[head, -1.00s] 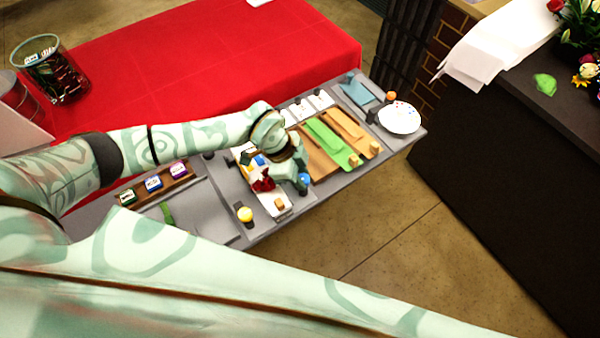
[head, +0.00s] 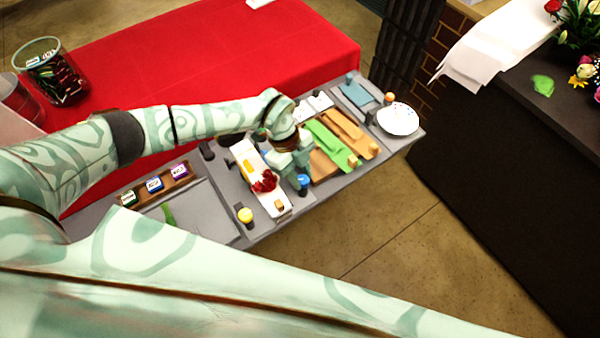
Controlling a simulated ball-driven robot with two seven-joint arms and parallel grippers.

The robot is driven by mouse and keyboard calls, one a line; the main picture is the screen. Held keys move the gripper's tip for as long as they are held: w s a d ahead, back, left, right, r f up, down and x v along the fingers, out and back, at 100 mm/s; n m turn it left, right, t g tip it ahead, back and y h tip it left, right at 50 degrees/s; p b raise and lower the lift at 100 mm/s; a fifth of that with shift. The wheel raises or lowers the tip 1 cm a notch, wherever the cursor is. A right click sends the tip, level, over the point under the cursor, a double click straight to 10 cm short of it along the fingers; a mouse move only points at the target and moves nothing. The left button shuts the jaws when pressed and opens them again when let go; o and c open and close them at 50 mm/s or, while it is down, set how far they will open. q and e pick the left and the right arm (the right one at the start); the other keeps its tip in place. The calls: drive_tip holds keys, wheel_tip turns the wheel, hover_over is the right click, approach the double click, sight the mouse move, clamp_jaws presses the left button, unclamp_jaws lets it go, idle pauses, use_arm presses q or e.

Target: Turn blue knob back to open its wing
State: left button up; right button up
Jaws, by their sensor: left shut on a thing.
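The blue knob (head: 303,182) stands at the front edge of the grey station, right of a narrow white tray. My left gripper (head: 301,174) reaches down from above and is shut on the blue knob, which shows just below the fingers. The wrist hides part of the station behind the knob. Which panel is the blue knob's wing I cannot tell; a small blue part (head: 263,154) shows left of my wrist. My right gripper is out of view.
The white tray (head: 279,208) holds red flowers (head: 265,182) and a yellow block. A yellow knob (head: 245,214) stands to its left. Green (head: 326,140) and orange boards lie right of my gripper. A white plate (head: 398,119) is at the far right end.

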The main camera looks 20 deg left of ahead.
use_arm(q)
drive_tip(key=m, duration=0.1)
drive_tip(key=m+g, duration=0.1)
drive_tip(key=shift+w+d+m+y, duration=0.1)
drive_tip(key=shift+w+m+y, duration=0.1)
drive_tip(key=shift+m+y, duration=0.2)
drive_tip(key=m+y+b, duration=0.1)
drive_tip(key=m, duration=0.2)
drive_tip(key=shift+w+d+m+g, duration=0.1)
drive_tip(key=shift+m+g, duration=0.2)
drive_tip(key=shift+g, duration=0.1)
drive_tip(key=m+y+b, duration=0.1)
drive_tip(key=m+b, duration=0.1)
drive_tip(key=m, duration=0.2)
drive_tip(key=shift+d+g, duration=0.1)
drive_tip(key=shift+g, duration=0.3)
drive_tip(key=shift+m+y, duration=0.4)
drive_tip(key=shift+m, duration=0.3)
drive_tip(key=o, duration=1)
drive_tip(key=shift+c, duration=0.2)
